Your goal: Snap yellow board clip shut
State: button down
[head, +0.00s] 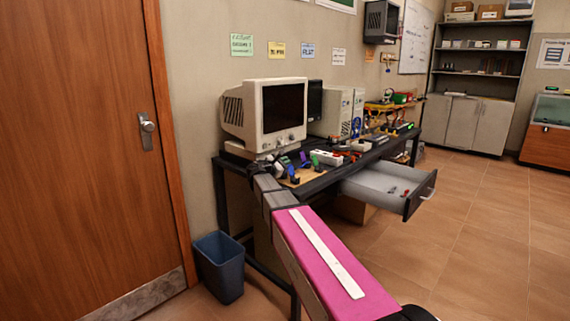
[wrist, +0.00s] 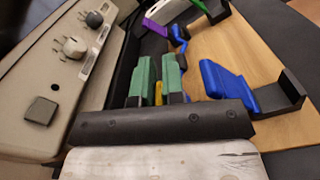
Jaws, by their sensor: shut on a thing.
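The yellow clip (wrist: 158,93) shows as a small yellow piece between the two green-padded fingers of my gripper (wrist: 158,78) in the wrist view. The fingers are closed on it from both sides and hide most of it. I cannot tell how far the clip is open or shut. In the head view my gripper (head: 276,166) is at the near end of the desk, in front of the old monitor. The yellow clip cannot be made out there. The wooden board (wrist: 262,45) lies to the right of the fingers.
A blue clip (wrist: 226,84) with a black bracket (wrist: 285,92) stands close right of my gripper. A purple clip (wrist: 166,11) is farther off. The beige monitor (wrist: 65,60) is close on the left. An open drawer (head: 385,185) juts from the desk.

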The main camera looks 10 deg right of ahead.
jog(key=c, duration=1.2)
grip_release()
